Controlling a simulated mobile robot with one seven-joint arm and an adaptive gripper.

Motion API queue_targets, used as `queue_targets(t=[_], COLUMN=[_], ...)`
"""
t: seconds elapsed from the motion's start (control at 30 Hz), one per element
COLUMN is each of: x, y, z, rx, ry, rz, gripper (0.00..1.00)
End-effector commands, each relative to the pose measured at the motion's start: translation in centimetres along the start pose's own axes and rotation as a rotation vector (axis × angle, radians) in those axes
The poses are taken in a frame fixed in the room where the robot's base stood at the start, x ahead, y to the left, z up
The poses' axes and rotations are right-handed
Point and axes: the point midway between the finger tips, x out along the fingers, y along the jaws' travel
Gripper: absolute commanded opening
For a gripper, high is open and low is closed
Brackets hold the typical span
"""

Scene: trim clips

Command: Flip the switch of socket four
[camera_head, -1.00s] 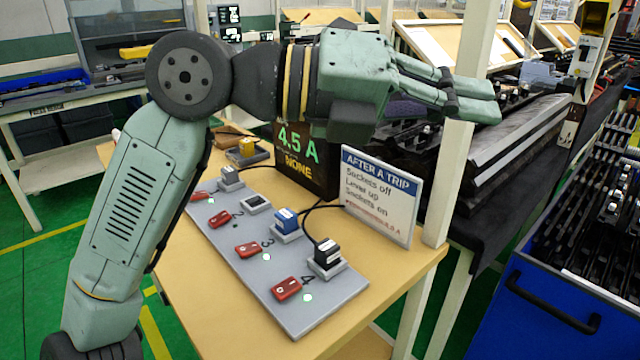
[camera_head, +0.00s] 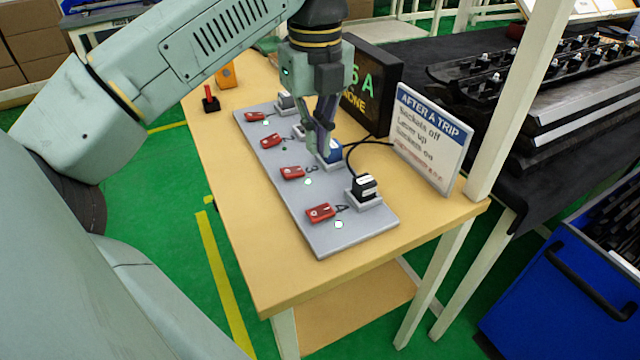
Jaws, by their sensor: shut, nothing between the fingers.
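The red switch of socket four (camera_head: 320,212) is at the near end of the grey socket board (camera_head: 325,240), beside the printed 4. A small pale light (camera_head: 338,224) shows next to it. Socket four holds a black plug (camera_head: 366,188). My gripper (camera_head: 322,150) points down, shut and empty, by the blue plug (camera_head: 331,152) of socket three, farther along the board than switch four. I cannot tell whether it touches that plug. The red switches of socket three (camera_head: 292,172), two (camera_head: 271,141) and one (camera_head: 255,116) are in view. My gripper partly hides socket two.
A display (camera_head: 372,95) stands behind the board, partly hidden by my arm, with "5 A" and "NONE" legible. An "AFTER A TRIP" sign (camera_head: 432,135) stands right of it, beside a white post (camera_head: 515,100). A red lever (camera_head: 209,98) is at the far left. The near table end is clear.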

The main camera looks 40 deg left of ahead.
Motion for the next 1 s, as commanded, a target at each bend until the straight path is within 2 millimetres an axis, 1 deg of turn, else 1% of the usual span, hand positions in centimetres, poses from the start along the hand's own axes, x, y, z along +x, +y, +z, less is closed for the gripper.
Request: queue_targets(t=[0.13, 0.23, 0.5, 0.6, 0.7, 0.83, 1.0], x=[0.8, 2.3, 8.2, 10.2, 11.8, 13.2, 14.0], y=[-0.1, -0.1, -0.1, -0.1, -0.1, -0.1, -0.1], z=[0.0, -0.1, -0.1, -0.1, -0.1, -0.1, -0.1], rx=[0.003, 0.004, 0.005, 0.005, 0.004, 0.005, 0.005], ry=[0.001, 0.002, 0.002, 0.002, 0.002, 0.002, 0.000], rz=[-0.002, -0.003, -0.003, -0.003, -0.003, -0.004, -0.003], gripper=[0.00, 0.00, 0.00, 0.00, 0.00, 0.00, 0.00])
